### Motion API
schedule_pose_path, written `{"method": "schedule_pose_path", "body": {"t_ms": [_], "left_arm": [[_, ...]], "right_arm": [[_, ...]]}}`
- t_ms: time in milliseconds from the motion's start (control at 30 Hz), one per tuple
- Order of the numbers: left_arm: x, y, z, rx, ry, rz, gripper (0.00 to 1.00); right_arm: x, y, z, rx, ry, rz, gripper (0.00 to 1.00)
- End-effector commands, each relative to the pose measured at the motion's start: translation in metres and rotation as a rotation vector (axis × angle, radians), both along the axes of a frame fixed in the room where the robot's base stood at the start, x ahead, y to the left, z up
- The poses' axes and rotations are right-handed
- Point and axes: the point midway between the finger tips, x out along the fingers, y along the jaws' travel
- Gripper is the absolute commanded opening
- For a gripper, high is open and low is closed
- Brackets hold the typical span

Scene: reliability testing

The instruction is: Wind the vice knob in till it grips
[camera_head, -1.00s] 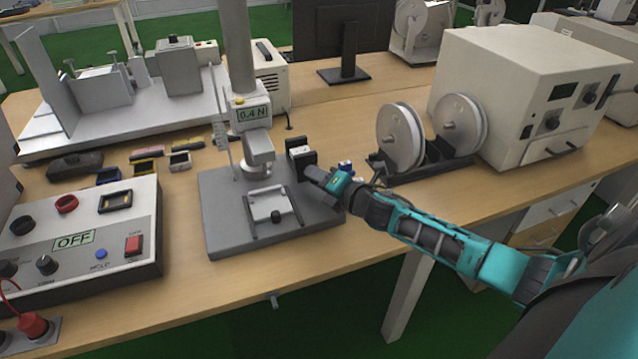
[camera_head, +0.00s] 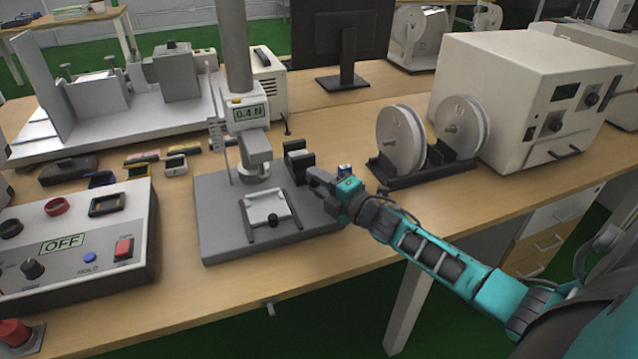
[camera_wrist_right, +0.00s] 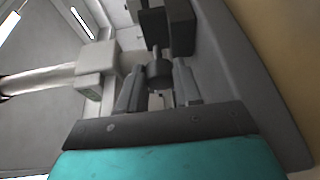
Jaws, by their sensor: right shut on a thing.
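The small dark vice (camera_head: 298,160) stands at the right rear of the grey test stand's base plate (camera_head: 225,225). Its two dark jaw blocks (camera_wrist_right: 180,28) show at the top of the right wrist view, with a gap between them. The round dark knob (camera_wrist_right: 159,74) sits below the jaws on a short shaft. My right gripper (camera_head: 318,178) reaches in from the right at the vice. In the wrist view its two fingers (camera_wrist_right: 160,82) are shut on the knob, one on each side. The gripper hides the knob in the head view. My left gripper is not in view.
The stand's column and gauge (camera_head: 248,112) rise left of the vice. A silver clamp (camera_head: 268,210) lies in front on the plate. A spool holder (camera_head: 425,172) stands to the right, and a control box (camera_head: 80,240) to the left. The table front right is clear.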

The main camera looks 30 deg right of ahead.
Motion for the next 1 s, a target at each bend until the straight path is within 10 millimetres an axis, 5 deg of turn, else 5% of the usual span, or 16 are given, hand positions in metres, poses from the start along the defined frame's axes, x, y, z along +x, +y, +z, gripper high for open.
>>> {"method": "schedule_pose_path", "body": {"t_ms": [300,333,567,1000], "left_arm": [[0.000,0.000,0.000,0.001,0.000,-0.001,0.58],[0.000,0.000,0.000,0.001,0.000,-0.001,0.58],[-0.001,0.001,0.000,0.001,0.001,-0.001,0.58],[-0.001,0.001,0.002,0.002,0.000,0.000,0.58]], "right_arm": [[0.000,-0.001,0.001,0.002,-0.001,-0.003,0.03],[0.000,-0.001,0.001,0.002,-0.001,-0.003,0.35],[0.000,-0.001,0.001,0.001,0.000,-0.002,0.57],[-0.012,-0.002,0.000,0.001,0.002,0.000,0.59]]}}
